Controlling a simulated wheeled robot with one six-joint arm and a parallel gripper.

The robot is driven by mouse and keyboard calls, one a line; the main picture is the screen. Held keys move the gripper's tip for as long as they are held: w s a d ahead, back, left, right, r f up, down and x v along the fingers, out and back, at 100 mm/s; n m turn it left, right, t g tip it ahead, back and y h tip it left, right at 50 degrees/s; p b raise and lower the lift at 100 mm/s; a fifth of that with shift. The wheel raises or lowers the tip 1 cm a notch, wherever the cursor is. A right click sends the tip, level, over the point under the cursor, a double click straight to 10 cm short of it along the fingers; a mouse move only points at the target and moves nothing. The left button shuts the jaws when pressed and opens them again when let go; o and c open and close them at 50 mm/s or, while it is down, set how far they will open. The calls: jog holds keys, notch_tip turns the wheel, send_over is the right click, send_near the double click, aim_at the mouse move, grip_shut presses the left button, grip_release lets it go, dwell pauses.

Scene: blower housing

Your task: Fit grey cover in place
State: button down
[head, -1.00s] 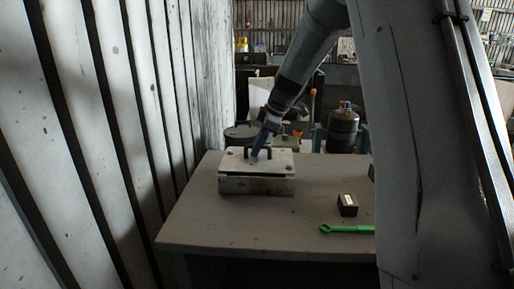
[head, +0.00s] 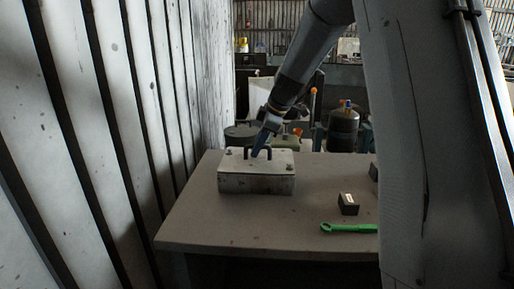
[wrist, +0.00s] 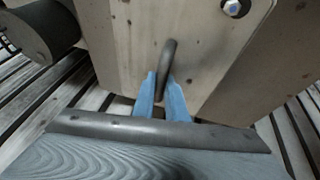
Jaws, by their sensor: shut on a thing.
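The grey cover (head: 282,160) lies on top of the pale box-shaped housing (head: 256,184) at the back left of the table, with no clear gap between them in the head view. A dark handle stands up from the cover. My gripper (head: 256,154) is shut on this handle. In the wrist view, the blue fingers of my gripper (wrist: 160,92) are on either side of the dark curved handle (wrist: 168,65), and a bolt head (wrist: 232,8) shows near the cover's corner. The seam on the far side is hidden.
The table (head: 205,228) stands beside a slatted wall (head: 110,120) on the left. The front left of the table is clear. A dark gas cylinder (head: 342,128) stands behind it.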

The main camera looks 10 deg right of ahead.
jog(key=shift+s+a, duration=0.1)
jog(key=shift+s, duration=0.1)
jog(key=shift+f+b, duration=0.15)
jog(key=shift+b, duration=0.35)
jog(key=c, duration=1.7)
grip_release()
jog(key=shift+f, duration=0.1)
jog(key=o, duration=0.5)
jog(key=shift+r+p, duration=2.1)
jog(key=shift+r, duration=1.95)
